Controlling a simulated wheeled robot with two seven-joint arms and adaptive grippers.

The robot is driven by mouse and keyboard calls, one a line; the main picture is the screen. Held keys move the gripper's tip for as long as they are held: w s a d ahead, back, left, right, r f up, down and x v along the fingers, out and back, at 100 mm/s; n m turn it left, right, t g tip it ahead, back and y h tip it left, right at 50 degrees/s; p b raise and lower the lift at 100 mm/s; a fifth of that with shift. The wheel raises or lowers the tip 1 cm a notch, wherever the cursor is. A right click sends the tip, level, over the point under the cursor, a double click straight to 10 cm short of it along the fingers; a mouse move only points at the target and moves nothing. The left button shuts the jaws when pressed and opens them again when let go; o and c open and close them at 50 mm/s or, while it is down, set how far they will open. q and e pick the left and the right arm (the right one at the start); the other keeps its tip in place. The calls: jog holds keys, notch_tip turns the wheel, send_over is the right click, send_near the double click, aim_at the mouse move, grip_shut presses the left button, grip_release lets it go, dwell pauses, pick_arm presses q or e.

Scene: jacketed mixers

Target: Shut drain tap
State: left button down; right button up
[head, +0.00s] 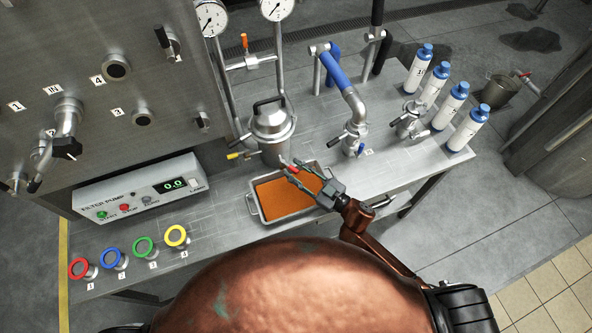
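The steel filter vessel (271,125) with a black top handle stands on the bench. A small red-handled tap (294,169) shows low at its front right, which looks like the drain tap. How far its handle is turned is too small to tell. A metal tray (252,208) holding orange-brown liquid (283,196) sits below it. My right gripper (289,174) reaches in from the right over the tray. Its fingers are apart, with the tips close beside the red handle. I cannot tell whether they touch it. My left gripper is not in view.
A yellow-handled valve (236,156) sits left of the vessel. A blue-handled pipe fitting (352,110) and several blue-capped bottles (463,129) stand to the right. The filter pump box (140,190) and coloured ring knobs (145,246) are at the left.

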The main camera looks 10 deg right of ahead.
jog(key=v, duration=1.2)
